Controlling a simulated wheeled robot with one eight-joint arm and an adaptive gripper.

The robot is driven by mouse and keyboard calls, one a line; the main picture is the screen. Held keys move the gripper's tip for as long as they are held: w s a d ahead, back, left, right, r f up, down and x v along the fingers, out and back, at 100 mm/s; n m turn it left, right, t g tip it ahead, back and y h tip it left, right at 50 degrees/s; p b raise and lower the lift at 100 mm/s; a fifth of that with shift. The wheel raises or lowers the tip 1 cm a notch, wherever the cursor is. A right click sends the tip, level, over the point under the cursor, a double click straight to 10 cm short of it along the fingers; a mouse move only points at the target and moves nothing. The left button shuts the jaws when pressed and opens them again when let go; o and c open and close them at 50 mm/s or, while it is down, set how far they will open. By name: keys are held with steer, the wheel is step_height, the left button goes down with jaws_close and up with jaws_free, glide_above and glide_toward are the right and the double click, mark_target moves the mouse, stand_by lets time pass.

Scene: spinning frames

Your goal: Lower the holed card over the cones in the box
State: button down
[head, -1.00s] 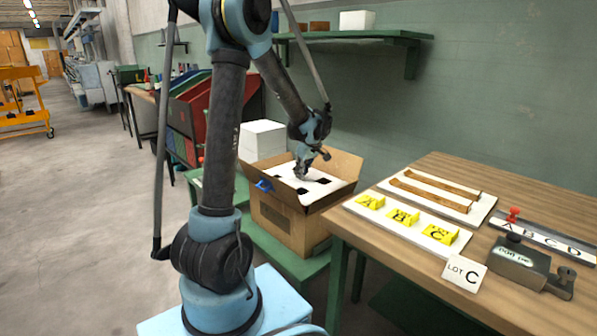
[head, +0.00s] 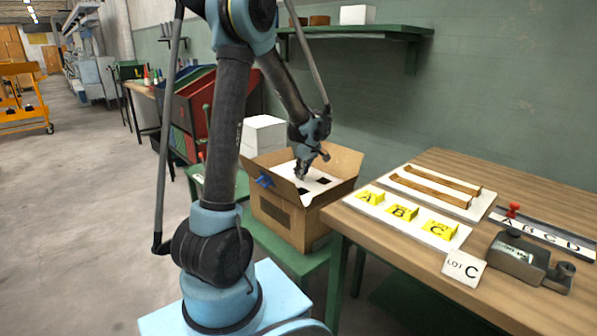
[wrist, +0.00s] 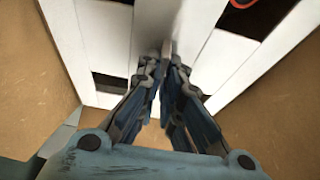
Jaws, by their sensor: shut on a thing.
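The white holed card (head: 314,188) lies within the walls of the open cardboard box (head: 283,219). Dark square holes show in it. My gripper (head: 301,174) is above the card, shut on it at the card's upper side. In the wrist view, the shut fingertips (wrist: 167,52) meet at the white card (wrist: 208,48), with dark openings on both sides. Brown box walls (wrist: 28,68) flank the card. No cones can be made out; the card covers the inside of the box.
A white block (head: 264,136) stands behind the box. The wooden table (head: 540,180) at right holds yellow lettered pieces (head: 402,213), a LOT C card (head: 464,271) and a grey device (head: 519,262).

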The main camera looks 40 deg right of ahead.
steer(key=shift+f, duration=0.45)
steer(key=shift+f, duration=0.1)
steer(key=shift+f, duration=1.1)
steer(key=shift+f, duration=0.15)
steer(key=c, duration=1.7)
jaws_free()
steer(key=shift+o, duration=0.3)
steer(key=o, duration=0.5)
